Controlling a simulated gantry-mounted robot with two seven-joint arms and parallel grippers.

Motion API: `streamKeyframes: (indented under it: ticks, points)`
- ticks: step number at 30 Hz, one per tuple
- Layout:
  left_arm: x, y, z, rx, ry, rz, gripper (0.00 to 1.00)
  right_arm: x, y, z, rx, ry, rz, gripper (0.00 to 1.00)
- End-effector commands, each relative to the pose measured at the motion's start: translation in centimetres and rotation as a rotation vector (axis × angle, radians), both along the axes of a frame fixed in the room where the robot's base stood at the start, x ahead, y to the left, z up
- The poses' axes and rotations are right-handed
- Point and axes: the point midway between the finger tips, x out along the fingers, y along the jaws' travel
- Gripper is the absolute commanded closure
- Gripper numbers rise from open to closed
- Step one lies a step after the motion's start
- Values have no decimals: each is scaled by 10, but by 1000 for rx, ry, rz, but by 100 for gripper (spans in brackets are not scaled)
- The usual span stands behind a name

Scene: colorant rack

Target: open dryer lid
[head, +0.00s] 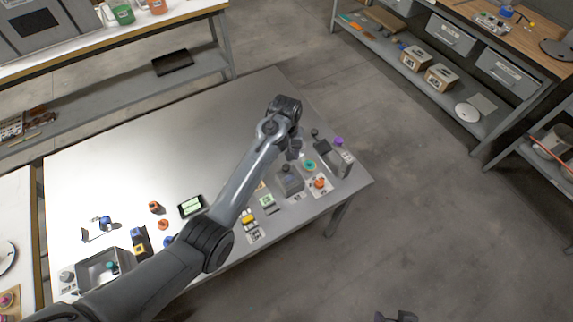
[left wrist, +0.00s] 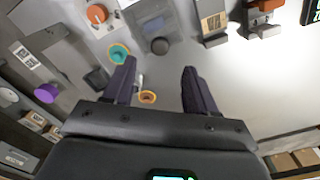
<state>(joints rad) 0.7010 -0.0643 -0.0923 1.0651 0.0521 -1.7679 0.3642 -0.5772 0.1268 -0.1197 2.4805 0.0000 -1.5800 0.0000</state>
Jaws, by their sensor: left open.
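I cannot tell for sure which device is the dryer. A grey boxy machine (head: 340,163) stands at the table's right end and shows in the left wrist view (left wrist: 62,62) on the left. A lower grey box (head: 290,181) with a dark round top stands to its left. No raised lid is clear on either. My left gripper (head: 296,152) hangs above that end of the table. Its fingers (left wrist: 158,88) are apart and empty, with a small orange ring (left wrist: 148,97) showing between them. A dark part (head: 397,317) at the bottom edge may be my right gripper.
A teal ring (head: 309,165), an orange item (head: 320,183) and a purple item (head: 339,141) lie close to the machines. A black-framed display (head: 191,206) and a metal tray (head: 103,268) are farther left. The table's upper middle is clear.

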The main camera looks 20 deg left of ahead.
Motion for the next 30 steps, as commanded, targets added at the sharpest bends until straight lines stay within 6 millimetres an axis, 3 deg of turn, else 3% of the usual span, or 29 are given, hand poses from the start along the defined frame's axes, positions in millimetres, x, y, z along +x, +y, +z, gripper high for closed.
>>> streamKeyframes:
  ticks: [6,12,27,30]
  points:
    - [-1,0,-38,0,3,-1,43,0,1,-4,5,1,-4,39]
    - [-1,0,-62,0,2,-1,43,-1,2,-8,10,3,-6,39]
    - [-1,0,-73,0,0,0,43,-1,2,-9,9,4,-6,39]
    - [-1,0,-73,0,0,0,58,-1,1,-9,6,4,-3,39]
